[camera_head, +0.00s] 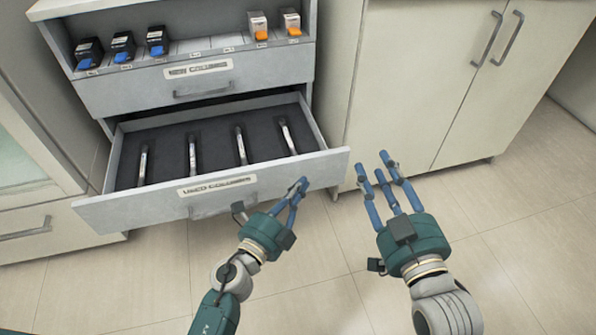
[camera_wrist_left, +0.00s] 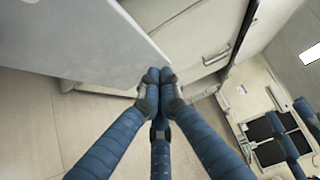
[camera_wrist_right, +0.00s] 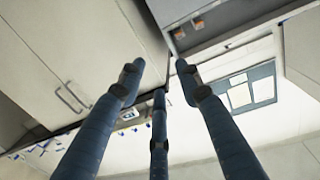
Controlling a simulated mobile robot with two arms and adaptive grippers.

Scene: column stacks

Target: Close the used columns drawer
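The used columns drawer (camera_head: 138,208) is pulled out under the cabinet's upper drawer, with its label and handle on the front. Several slim columns (camera_head: 241,146) lie in its dark insert. My left gripper (camera_head: 300,187) is by the right part of the drawer front, its fingertips together with nothing visible between them. In the left wrist view, its fingertips (camera_wrist_left: 159,76) are at the edge of a pale panel; I cannot tell if they touch it. My right gripper (camera_head: 378,168) is open and empty, right of the drawer. Its fingers also show spread in the right wrist view (camera_wrist_right: 159,75).
The new columns drawer (camera_head: 130,96) above is shut. Its shelf holds dark boxes with blue tips (camera_head: 123,47) and pale boxes with orange tips (camera_head: 291,21). A two-door cabinet (camera_head: 420,100) stands right. The tiled floor (camera_head: 540,215) at right is clear.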

